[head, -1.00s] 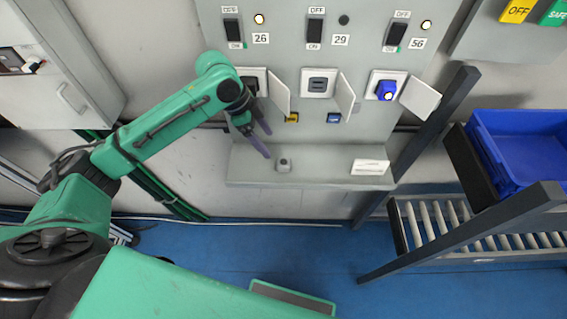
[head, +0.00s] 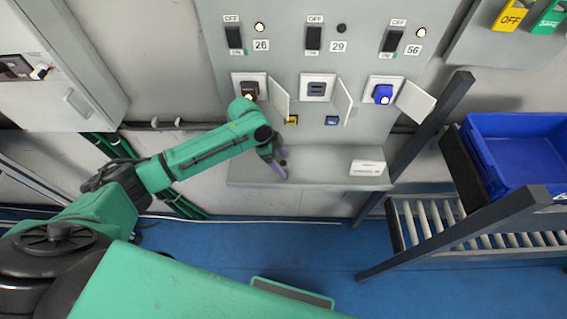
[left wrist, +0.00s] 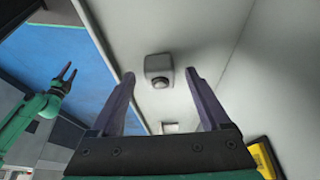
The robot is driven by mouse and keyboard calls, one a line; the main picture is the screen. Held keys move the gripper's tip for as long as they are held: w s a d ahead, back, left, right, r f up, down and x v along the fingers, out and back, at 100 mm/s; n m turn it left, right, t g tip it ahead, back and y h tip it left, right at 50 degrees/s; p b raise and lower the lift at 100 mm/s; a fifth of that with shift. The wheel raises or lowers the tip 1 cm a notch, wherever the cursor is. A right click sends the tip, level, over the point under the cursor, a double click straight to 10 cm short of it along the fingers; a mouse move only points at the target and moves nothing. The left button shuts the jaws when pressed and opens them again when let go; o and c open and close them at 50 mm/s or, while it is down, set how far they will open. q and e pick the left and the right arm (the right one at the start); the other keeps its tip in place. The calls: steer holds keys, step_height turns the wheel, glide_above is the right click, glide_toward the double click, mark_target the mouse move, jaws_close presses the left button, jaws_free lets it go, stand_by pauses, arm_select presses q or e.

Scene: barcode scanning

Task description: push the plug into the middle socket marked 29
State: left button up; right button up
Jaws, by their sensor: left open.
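The middle socket (head: 317,87) marked 29 is empty on the grey panel, its white cover (head: 345,98) swung open to the right. A small grey plug (left wrist: 158,68) with a round dark end lies on the shelf in the left wrist view. In the head view my left gripper hides it. My left gripper (head: 278,165) is open and empty, pointing down at the shelf below the sockets. In the left wrist view its fingers stand apart, with the plug between and beyond the tips. My right gripper (left wrist: 68,76) shows small at the left of that view, fingers apart.
A white block (head: 368,168) lies on the shelf (head: 325,168). A dark post (head: 430,125) and a blue crate (head: 522,150) stand right.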

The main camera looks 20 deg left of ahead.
arm_select(q)
steer(key=shift+f, duration=0.2)
jaws_close()
